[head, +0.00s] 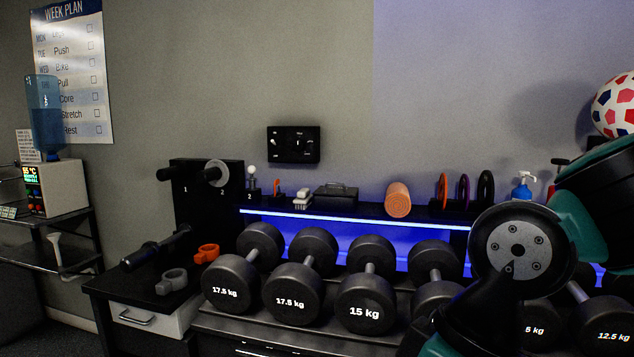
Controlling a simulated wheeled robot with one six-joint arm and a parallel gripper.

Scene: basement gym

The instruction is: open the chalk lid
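A small dark box (336,196), which looks like the chalk box, stands on the shelf above the dumbbells. A handle shows on its top, and its lid looks shut, though it is small and dark. My arm, black and green, fills the lower right of the head view and hides part of the dumbbell rack. My gripper is not in view.
White blocks (302,199) stand left of the box and an orange roller (398,199) right of it. Several dumbbells (291,289) line the rack in front, below the shelf. A black switch panel (293,144) hangs on the wall above. Grey and orange clamps (207,253) lie at left.

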